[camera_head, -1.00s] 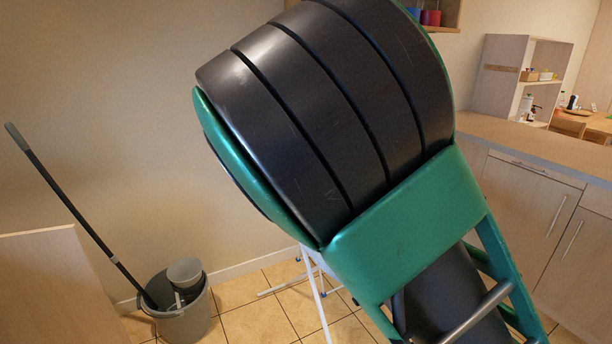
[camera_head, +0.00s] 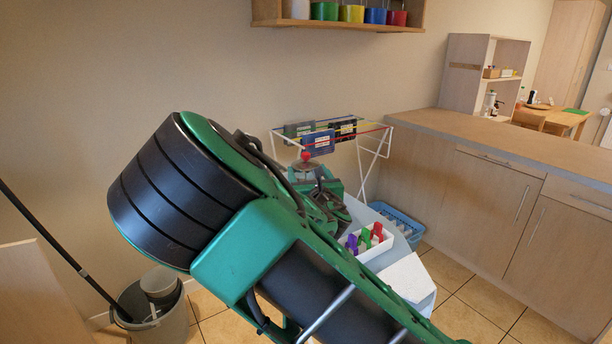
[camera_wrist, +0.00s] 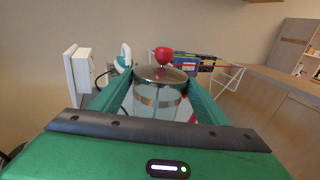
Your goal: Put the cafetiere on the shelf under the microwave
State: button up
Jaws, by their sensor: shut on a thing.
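The cafetiere (camera_wrist: 158,98) is a clear glass jug with a metal lid and band and a red knob. In the wrist view it stands between the two green fingers of my gripper (camera_wrist: 160,104), which is shut on it. In the head view its red knob and lid (camera_head: 306,161) show beyond my arm, and its lower part is hidden by my gripper. I cannot make out a microwave or a shelf under one in these views.
A drying rack (camera_head: 372,150) stands behind the gripper. A white tray (camera_head: 376,250) of coloured items lies below, with a blue basket (camera_head: 408,228) beyond. A long counter (camera_head: 500,138) and an open shelf unit (camera_head: 462,92) are at right. A bucket (camera_head: 170,318) stands left.

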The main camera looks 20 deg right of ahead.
dwell(0.3)
jog(key=o, duration=1.5)
jog(key=shift+f, duration=0.1)
jog(key=o, duration=0.4)
